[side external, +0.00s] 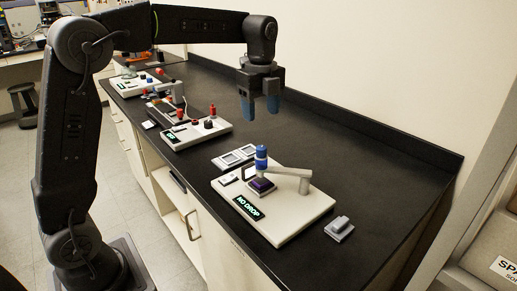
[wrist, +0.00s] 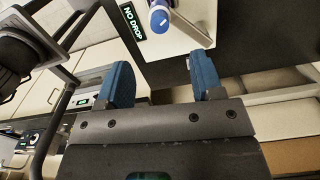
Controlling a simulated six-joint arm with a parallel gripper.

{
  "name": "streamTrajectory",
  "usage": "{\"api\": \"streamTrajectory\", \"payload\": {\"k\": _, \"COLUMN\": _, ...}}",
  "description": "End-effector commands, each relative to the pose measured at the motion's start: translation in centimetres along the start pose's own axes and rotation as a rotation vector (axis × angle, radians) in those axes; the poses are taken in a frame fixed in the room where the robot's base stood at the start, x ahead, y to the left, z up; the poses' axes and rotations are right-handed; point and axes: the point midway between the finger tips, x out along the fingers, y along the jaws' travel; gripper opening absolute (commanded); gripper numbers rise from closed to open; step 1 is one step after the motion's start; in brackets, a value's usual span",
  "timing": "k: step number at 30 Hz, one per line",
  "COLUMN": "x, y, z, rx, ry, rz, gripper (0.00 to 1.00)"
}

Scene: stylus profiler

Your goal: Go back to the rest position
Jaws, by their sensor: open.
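My gripper (side external: 260,108) hangs above the black bench, its two blue fingers pointing down, open with nothing between them. In the wrist view the blue fingers of my gripper (wrist: 163,84) are spread apart. The stylus profiler (side external: 290,215) is a white base on the front part of the bench, below my gripper and apart from it. It has a grey arm, a blue cylinder (side external: 261,158), a dark purple sample on its stage (side external: 261,186) and a display reading "NO DROP" (side external: 248,208). The blue cylinder and display (wrist: 131,22) also show at the top of the wrist view.
A grey tray with square pieces (side external: 233,157) lies behind the profiler. A small grey block (side external: 339,229) lies at its right. Two more white instruments (side external: 190,133) (side external: 133,83) stand farther along the bench. The bench's back right (side external: 360,160) is clear, below a wall.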

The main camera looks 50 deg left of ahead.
Motion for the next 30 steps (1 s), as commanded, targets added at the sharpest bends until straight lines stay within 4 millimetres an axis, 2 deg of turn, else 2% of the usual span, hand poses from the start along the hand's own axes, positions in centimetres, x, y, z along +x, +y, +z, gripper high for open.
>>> {"api": "streamTrajectory", "payload": {"k": 5, "x": -1.2, "y": 2.5, "z": -1.1, "rx": -0.166, "ry": -0.006, "rz": -0.054, "gripper": 0.61}}
{"api": "streamTrajectory", "payload": {"k": 9, "x": -2.2, "y": 6.9, "z": -2.9, "rx": -0.458, "ry": 0.007, "rz": -0.145, "gripper": 0.61}}
{"api": "streamTrajectory", "payload": {"k": 13, "x": -2.0, "y": 11.4, "z": -4.4, "rx": -0.757, "ry": 0.053, "rz": -0.233, "gripper": 0.61}}
{"api": "streamTrajectory", "payload": {"k": 18, "x": -0.4, "y": 16.9, "z": -6.0, "rx": -1.140, "ry": 0.158, "rz": -0.331, "gripper": 0.61}}
{"api": "streamTrajectory", "payload": {"k": 21, "x": 1.0, "y": 19.6, "z": -6.7, "rx": -1.334, "ry": 0.232, "rz": -0.371, "gripper": 0.61}}
{"api": "streamTrajectory", "payload": {"k": 25, "x": 2.7, "y": 21.9, "z": -7.2, "rx": -1.516, "ry": 0.314, "rz": -0.398, "gripper": 0.61}}
{"api": "streamTrajectory", "payload": {"k": 30, "x": 3.8, "y": 23.1, "z": -7.5, "rx": -1.624, "ry": 0.367, "rz": -0.408, "gripper": 0.61}}
